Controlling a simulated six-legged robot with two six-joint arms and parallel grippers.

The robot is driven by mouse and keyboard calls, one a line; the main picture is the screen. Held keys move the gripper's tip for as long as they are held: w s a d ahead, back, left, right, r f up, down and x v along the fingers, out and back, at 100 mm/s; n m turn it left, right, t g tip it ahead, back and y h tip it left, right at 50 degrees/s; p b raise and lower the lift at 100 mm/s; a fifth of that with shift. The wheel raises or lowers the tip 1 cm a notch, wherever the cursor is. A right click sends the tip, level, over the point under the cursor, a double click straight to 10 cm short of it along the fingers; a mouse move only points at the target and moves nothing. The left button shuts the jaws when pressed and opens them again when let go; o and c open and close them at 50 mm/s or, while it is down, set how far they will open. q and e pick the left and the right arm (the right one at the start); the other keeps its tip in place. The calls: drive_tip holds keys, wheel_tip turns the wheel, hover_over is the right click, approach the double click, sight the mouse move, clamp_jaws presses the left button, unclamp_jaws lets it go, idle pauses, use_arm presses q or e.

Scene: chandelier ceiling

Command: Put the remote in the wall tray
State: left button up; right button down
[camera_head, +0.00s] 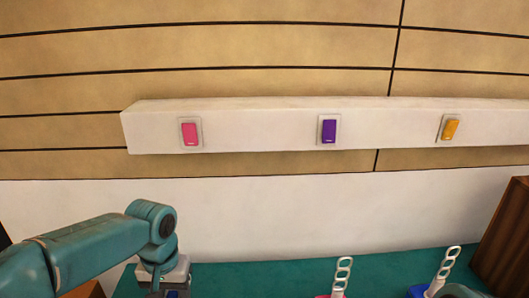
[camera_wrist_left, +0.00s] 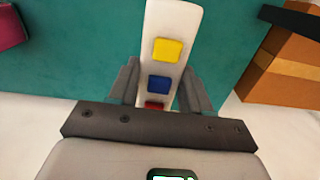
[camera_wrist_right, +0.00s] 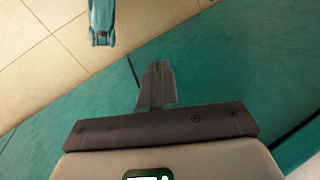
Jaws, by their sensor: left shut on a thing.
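The remote (camera_wrist_left: 160,50) is a long white bar with yellow, blue and red buttons in the left wrist view. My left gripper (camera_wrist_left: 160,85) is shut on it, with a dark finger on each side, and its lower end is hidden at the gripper. In the head view my left gripper (camera_head: 168,288) is at the bottom edge, mostly cut off, over the teal table. My right gripper (camera_wrist_right: 157,75) shows in the right wrist view with its fingers together and nothing visible between them. I cannot make out a wall tray in any view.
A white wall ledge (camera_head: 260,140) carries a pink switch (camera_head: 190,134), a purple switch (camera_head: 329,131) and an orange switch (camera_head: 450,129). The teal table (camera_head: 245,280) holds two items with looped white handles (camera_head: 342,275) (camera_head: 446,268). A brown wooden block (camera_head: 505,240) stands at right.

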use_arm(q)
drive_tip(key=r+p, duration=0.2)
drive_tip(key=p, duration=0.3)
drive_tip(key=s+r+p, duration=0.1)
drive_tip(key=r+p, duration=0.2)
drive_tip(key=p, duration=0.2)
drive_tip(key=r+p, duration=0.2)
drive_tip(key=p, duration=0.3)
drive_tip(key=shift+s+r, duration=0.15)
drive_tip(key=shift+s, duration=0.15)
drive_tip(key=shift+s+p, duration=0.2)
drive_tip(key=shift+p, duration=0.15)
drive_tip(key=shift+w, duration=0.1)
